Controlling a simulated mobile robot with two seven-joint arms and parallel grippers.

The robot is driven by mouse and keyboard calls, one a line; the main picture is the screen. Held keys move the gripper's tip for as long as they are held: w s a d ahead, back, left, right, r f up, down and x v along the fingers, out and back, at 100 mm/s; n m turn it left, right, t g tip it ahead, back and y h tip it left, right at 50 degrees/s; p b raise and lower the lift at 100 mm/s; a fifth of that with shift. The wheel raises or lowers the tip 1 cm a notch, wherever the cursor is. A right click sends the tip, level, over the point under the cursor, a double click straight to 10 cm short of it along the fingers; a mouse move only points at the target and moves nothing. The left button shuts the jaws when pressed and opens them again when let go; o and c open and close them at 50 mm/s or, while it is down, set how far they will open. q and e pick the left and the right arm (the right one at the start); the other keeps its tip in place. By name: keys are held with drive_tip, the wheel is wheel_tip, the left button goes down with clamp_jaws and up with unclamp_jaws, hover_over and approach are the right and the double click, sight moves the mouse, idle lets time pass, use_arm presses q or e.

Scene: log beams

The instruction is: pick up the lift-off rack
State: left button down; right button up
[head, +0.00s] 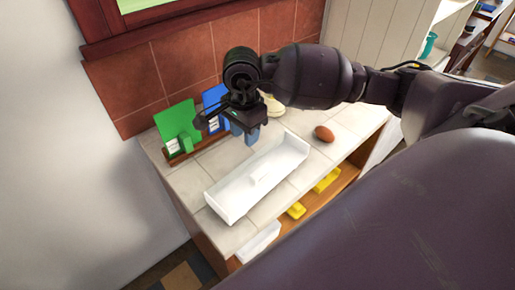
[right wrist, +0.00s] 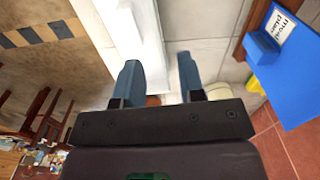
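A long white tray (head: 235,203) with low walls and a small raised piece inside lies on the tiled counter. It also shows at the top of the right wrist view (right wrist: 148,35). Behind it, a brown wooden rack (head: 205,143) holds a green board (head: 176,122) and a blue board (head: 213,98). I cannot tell for sure which is the lift-off rack. My right gripper (head: 245,135) is above the counter, between the tray and the boards. Its blue-grey fingers stand apart with nothing between them in the right wrist view (right wrist: 162,78). My left gripper is out of view.
A brown oval item (head: 324,133) lies on the counter right of the tray. A cream item (head: 273,104) is partly behind my right gripper. Yellow items (head: 326,180) sit on an open shelf below the counter edge. A tiled wall (head: 190,70) stands behind.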

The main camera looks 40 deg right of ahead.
sight(250, 158)
drive_tip(key=shift+s+d+f+p, duration=0.1)
drive_tip(key=shift+f+p, duration=0.05)
drive_tip(key=shift+f, duration=1.55)
drive_tip(key=shift+s+d+f+p, duration=0.1)
drive_tip(key=shift+d+f, duration=0.05)
drive_tip(key=shift+f, duration=1.6)
drive_tip(key=shift+s+d+f+p, duration=0.1)
drive_tip(key=shift+f+p, duration=0.05)
drive_tip(key=shift+f, duration=1.55)
clamp_jaws()
